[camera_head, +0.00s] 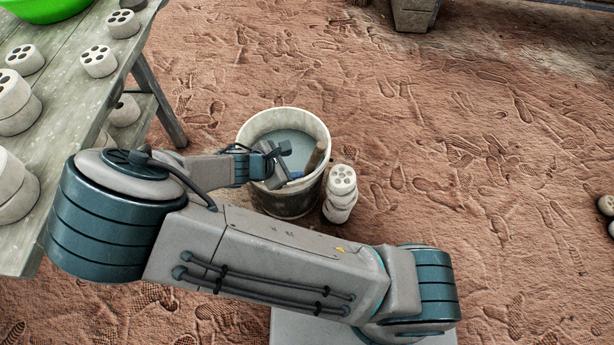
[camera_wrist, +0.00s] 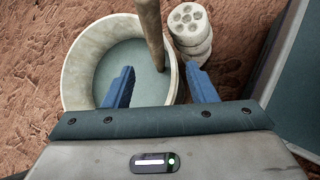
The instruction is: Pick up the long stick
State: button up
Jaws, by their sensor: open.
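The long stick (camera_wrist: 150,25) is brown and stands tilted in a pale bucket (camera_wrist: 76,75). In the head view, a short part of the stick (camera_head: 316,157) shows by the bucket's right inner wall. The bucket (camera_head: 254,128) has a whitish rim and a grey inside. My gripper (camera_head: 290,163) is over the bucket, open and empty. In the wrist view, the blue fingers of my gripper (camera_wrist: 160,80) are spread, with the stick's lower part appearing between them, farther off. I cannot tell the exact gap in depth. The stick's upper end is outside the wrist view.
A stack of pale round pieces with holes (camera_head: 341,180) stands close against the bucket's right side. A wooden table (camera_head: 75,75) at the left holds several similar pieces and a green basin (camera_head: 45,8). Footprinted earth to the right is mostly clear.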

aim_at(310, 162)
jog(key=shift+n+t, duration=0.3)
jog(key=shift+n, duration=0.1)
jog(key=b+x, duration=0.1)
jog(key=x, duration=0.2)
jog(key=b+x, duration=0.1)
jog(key=x, duration=0.1)
jog(key=b+x, duration=0.1)
jog(key=x, duration=0.2)
jog(key=shift+w+a+f, duration=0.2)
jog(key=shift+a+f, duration=0.05)
jog(key=shift+f, duration=0.2)
jog(key=shift+b+x, duration=1.8)
jog(key=shift+x, duration=0.85)
jog(key=c, duration=1.1)
